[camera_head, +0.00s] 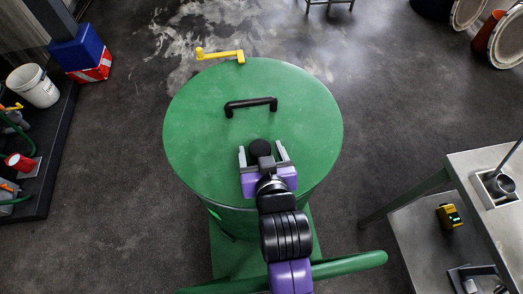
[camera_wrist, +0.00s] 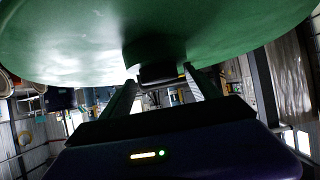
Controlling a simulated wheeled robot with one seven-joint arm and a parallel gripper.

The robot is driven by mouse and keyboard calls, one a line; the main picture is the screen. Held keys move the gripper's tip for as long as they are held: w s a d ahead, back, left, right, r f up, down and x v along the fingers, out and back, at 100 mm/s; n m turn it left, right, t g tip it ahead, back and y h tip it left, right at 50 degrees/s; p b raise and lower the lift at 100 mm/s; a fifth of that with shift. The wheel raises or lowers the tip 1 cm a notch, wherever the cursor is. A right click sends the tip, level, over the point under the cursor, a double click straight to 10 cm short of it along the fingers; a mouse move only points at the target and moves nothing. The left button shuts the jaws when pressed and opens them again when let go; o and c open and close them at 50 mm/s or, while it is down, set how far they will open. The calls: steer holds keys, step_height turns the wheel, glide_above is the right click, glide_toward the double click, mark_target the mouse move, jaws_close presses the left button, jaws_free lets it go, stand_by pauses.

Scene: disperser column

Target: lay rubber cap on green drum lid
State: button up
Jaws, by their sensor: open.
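The green drum lid (camera_head: 210,120) is the round top of the drum in the middle of the head view, and fills the top of the inverted wrist view (camera_wrist: 70,45). The rubber cap (camera_head: 260,148) is a small black round piece over the near part of the lid. In the wrist view the dark cap (camera_wrist: 152,48) appears against the lid surface. My gripper (camera_head: 262,154) is open, with one finger on each side of the cap and visible gaps between. Its fingers also show in the wrist view (camera_wrist: 160,82). The cap's underside is hidden.
A black handle (camera_head: 251,103) stands on the lid beyond the cap. A yellow crank (camera_head: 221,54) is at the far rim. A grey bench (camera_head: 482,170) stands at right. A dark platform with a white bucket (camera_head: 34,86) is at left. Floor around the drum is mostly clear.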

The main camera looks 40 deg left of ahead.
steer(key=shift+r, duration=0.25)
steer(key=v, duration=1.2)
steer(key=shift+r, duration=0.35)
steer(key=shift+w, duration=0.1)
step_height(320, 180, up, 5)
steer(key=w+t+y, duration=0.1)
steer(key=t+y, duration=0.1)
steer(key=d+m+t+h, duration=0.2)
steer(key=d+m+t, duration=0.25)
steer(key=d, duration=1.05)
steer(key=s+d+f+m+h, duration=0.2)
steer(key=s+d+f+h, duration=0.1)
steer(key=s+d, duration=0.5)
steer(key=s+d+f+m+h, duration=0.3)
steer(key=s+d+h, duration=0.3)
steer(key=s+d, duration=0.2)
steer(key=d, duration=0.2)
steer(key=shift+d, duration=0.3)
